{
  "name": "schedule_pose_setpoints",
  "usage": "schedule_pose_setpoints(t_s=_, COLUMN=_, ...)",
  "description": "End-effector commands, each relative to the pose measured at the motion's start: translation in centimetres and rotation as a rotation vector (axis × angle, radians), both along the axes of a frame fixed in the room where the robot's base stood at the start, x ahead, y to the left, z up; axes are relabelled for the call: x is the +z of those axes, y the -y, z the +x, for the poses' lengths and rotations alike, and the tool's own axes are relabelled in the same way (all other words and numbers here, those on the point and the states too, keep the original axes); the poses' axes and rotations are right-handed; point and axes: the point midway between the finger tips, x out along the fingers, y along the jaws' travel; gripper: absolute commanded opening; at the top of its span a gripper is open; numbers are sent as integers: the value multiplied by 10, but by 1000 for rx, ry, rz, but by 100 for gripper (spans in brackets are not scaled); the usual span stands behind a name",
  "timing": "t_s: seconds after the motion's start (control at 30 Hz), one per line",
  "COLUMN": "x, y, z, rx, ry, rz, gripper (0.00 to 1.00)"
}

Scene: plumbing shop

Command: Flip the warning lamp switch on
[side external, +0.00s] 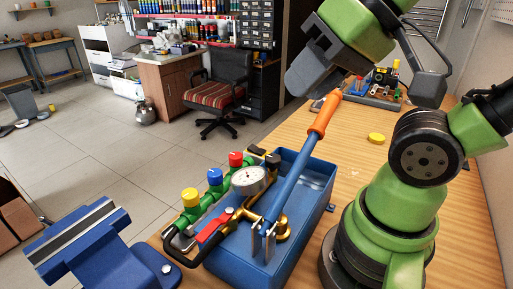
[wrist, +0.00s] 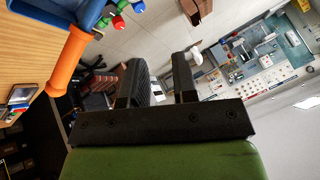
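I cannot make out a warning lamp or its switch for certain in either view. A panel or tray with small coloured parts (side external: 372,92) stands at the back of the bench, too small to read and partly behind my arm. In the wrist view my gripper (wrist: 158,62) has its two black fingers apart, with nothing between them. Beyond the fingers is the room, with a chair and a far wall. In the side view my wrist is raised above the bench at the top; the fingers cannot be told apart there.
A blue box (side external: 322,198) holds pipework with coloured caps and a gauge (side external: 249,180). An orange-handled tool (side external: 324,114) sticks up from it towards my wrist; its handle also shows in the wrist view (wrist: 70,62). A blue vise (side external: 95,250) stands front left. A yellow disc (side external: 376,138) lies on bare bench.

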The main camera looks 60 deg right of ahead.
Motion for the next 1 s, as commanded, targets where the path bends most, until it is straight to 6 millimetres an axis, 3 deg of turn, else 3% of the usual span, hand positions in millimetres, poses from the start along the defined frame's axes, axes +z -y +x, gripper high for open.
schedule_pose_setpoints(t_s=0.03, x=1, y=1, z=2, rx=-7, ry=-5, rz=1, gripper=15)
schedule_pose_setpoints(t_s=0.1, x=2, y=3, z=7, rx=-28, ry=-18, rz=8, gripper=0)
schedule_pose_setpoints(t_s=0.27, x=9, y=14, z=33, rx=-144, ry=-88, rz=40, gripper=0)
schedule_pose_setpoints(t_s=0.53, x=5, y=56, z=102, rx=-448, ry=-248, rz=125, gripper=0)
schedule_pose_setpoints(t_s=0.8, x=-34, y=117, z=162, rx=-766, ry=-394, rz=207, gripper=0)
schedule_pose_setpoints(t_s=1.0, x=-77, y=163, z=188, rx=-982, ry=-483, rz=258, gripper=0)
